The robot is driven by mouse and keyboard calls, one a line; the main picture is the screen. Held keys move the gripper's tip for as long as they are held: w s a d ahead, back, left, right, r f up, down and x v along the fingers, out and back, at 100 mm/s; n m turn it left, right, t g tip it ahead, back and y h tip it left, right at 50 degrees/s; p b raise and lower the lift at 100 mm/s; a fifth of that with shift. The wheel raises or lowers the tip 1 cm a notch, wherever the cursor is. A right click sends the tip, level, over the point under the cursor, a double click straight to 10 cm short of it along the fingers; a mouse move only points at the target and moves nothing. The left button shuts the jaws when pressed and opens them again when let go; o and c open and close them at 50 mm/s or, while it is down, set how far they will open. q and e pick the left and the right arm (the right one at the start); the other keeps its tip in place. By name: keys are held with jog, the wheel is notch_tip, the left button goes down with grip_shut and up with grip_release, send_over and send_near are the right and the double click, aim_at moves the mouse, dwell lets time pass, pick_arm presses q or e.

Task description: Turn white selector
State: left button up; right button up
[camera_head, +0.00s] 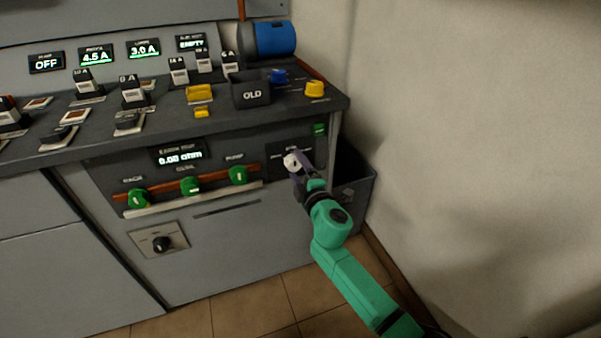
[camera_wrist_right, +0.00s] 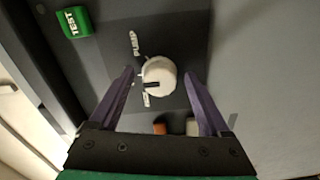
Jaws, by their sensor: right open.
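The white selector (camera_head: 291,160) is a round knob on a dark plate at the right end of the cabinet front. In the right wrist view the white selector (camera_wrist_right: 159,74) shows a dark pointer mark, with white lettering beside it; one label reads PUMP. My right gripper (camera_head: 298,174) is at the selector in the head view and partly covers its plate. In the right wrist view my right gripper (camera_wrist_right: 160,85) is open, with one purple finger on each side of the knob. I cannot tell whether either finger touches it. My left gripper is not in view.
Green knobs (camera_head: 238,175) line the panel left of the selector. A green TEST button (camera_head: 320,129) sits above it. A black knob (camera_head: 161,244) is lower left. A dark bin (camera_head: 353,185) stands between cabinet and wall. An OLD box (camera_head: 251,94) stands on the counter.

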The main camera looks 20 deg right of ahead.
jog(key=shift+s, duration=0.35)
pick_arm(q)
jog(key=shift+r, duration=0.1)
pick_arm(e)
jog(key=s+d, duration=0.1)
jog(key=s, duration=1.2)
jog(key=shift+s+r, duration=0.15)
jog(key=shift+s, duration=0.25)
